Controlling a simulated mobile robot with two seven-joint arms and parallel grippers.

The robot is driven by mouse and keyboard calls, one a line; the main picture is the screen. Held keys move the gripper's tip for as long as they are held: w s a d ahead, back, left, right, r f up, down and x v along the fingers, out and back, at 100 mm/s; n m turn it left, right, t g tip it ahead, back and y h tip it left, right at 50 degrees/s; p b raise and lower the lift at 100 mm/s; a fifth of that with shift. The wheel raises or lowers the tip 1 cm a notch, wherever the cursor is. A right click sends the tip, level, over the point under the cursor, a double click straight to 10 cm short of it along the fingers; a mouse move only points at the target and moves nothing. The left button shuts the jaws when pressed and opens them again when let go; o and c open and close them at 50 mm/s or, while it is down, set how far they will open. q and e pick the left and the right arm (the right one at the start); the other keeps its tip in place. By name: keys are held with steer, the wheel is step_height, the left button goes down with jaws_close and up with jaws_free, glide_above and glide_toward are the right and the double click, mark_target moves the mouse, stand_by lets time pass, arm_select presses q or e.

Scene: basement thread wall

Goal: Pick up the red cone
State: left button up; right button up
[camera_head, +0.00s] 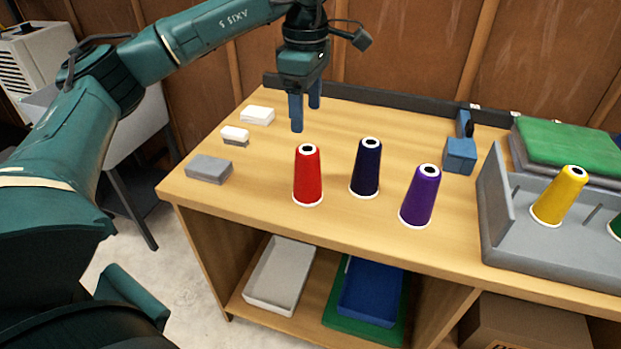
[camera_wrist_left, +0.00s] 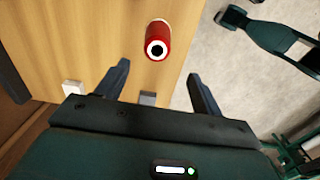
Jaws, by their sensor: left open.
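The red cone (camera_head: 308,176) stands upright on the wooden table, left of a dark navy cone (camera_head: 366,168) and a purple cone (camera_head: 420,197). My left gripper (camera_head: 305,112) is open and empty, in the air above the table, higher than the red cone and seemingly behind it. In the left wrist view the red cone (camera_wrist_left: 158,40) shows its white-rimmed top, ahead of and apart from the two open fingers (camera_wrist_left: 160,85). My right gripper is not in view.
A grey block (camera_head: 208,169) and white blocks (camera_head: 257,115) lie on the left of the table. A grey tray (camera_head: 497,212) holding a yellow cone (camera_head: 560,197) is at right. A blue clamp-like object (camera_head: 460,154) stands behind the purple cone. Bins (camera_head: 281,275) sit on the shelf below.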

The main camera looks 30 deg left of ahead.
arm_select(q)
glide_above(308, 150)
steer(key=s, duration=0.2)
step_height(308, 150, down, 5)
steer(key=shift+w+d+f, duration=0.1)
steer(key=shift+w+f, duration=0.05)
steer(key=shift+f, duration=0.7)
steer(key=shift+w+d+f, duration=0.1)
steer(key=shift+w+f, duration=0.05)
steer(key=shift+f, duration=0.7)
steer(key=shift+w+d+f, duration=0.1)
steer(key=shift+w+f, duration=0.05)
steer(key=shift+f, duration=0.7)
steer(key=shift+c, duration=0.5)
steer(key=c, duration=1.3)
